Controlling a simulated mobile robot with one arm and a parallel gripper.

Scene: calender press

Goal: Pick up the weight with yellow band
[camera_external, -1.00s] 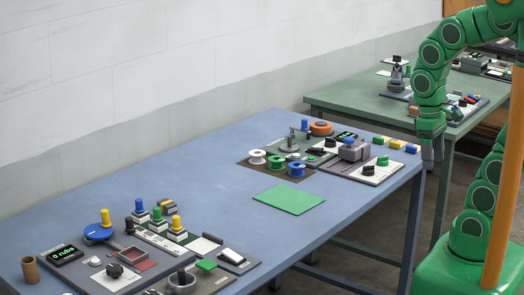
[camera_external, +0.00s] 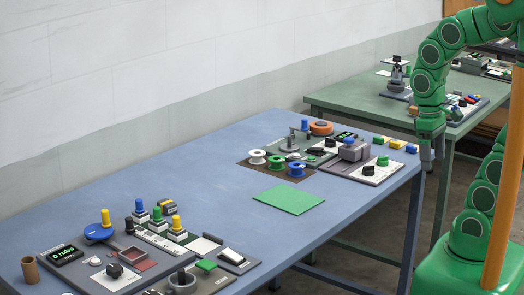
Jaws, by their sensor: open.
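I cannot make out for sure which thing is the weight with the yellow band. Small dark knob-like pieces (camera_external: 368,169) and a green-topped one (camera_external: 382,160) stand on a white plate there. My gripper (camera_external: 432,158) hangs open and empty, pointing down, just off the right end of the blue table. It touches nothing that I can see.
Spools (camera_external: 277,162) and a grey press-like device (camera_external: 349,150) stand on the right half of the blue table. A green mat (camera_external: 289,199) lies mid-table. A green table (camera_external: 345,95) stands behind.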

